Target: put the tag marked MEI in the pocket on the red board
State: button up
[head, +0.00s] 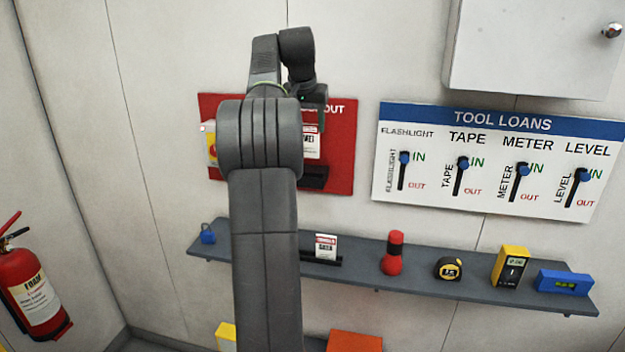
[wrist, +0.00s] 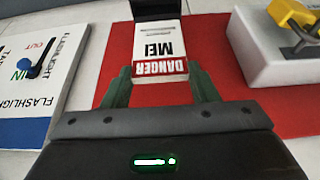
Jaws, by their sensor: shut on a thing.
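My gripper (wrist: 160,88) is shut on the MEI tag (wrist: 160,48), a white card with a red DANGER band, seen upside down in the wrist view. In the head view the tag (head: 311,147) shows partly behind my arm, in front of the red board (head: 342,150). The black pocket (head: 315,178) is on the lower part of the board, just below the tag. In the wrist view the pocket (wrist: 155,9) lies right at the tag's far end. I cannot tell whether the tag's edge is inside it.
A grey shelf (head: 370,270) below holds a blue padlock (head: 207,234), another tag (head: 326,246) in a black holder, a red flashlight (head: 392,255), a tape, a meter and a level. The TOOL LOANS board (head: 500,205) hangs at right. A white box with a yellow part (wrist: 290,16) is beside the tag.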

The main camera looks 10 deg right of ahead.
aim_at(309, 131)
jog(key=shift+w+d+r, duration=0.1)
jog(key=shift+r, duration=0.55)
jog(key=shift+w, duration=0.1)
notch_tip(309, 131, down, 5)
jog(key=shift+d+r, duration=0.1)
jog(key=shift+r, duration=0.05)
jog(key=shift+f, duration=2.45)
jog(key=shift+f, duration=0.1)
jog(key=o, duration=1.2)
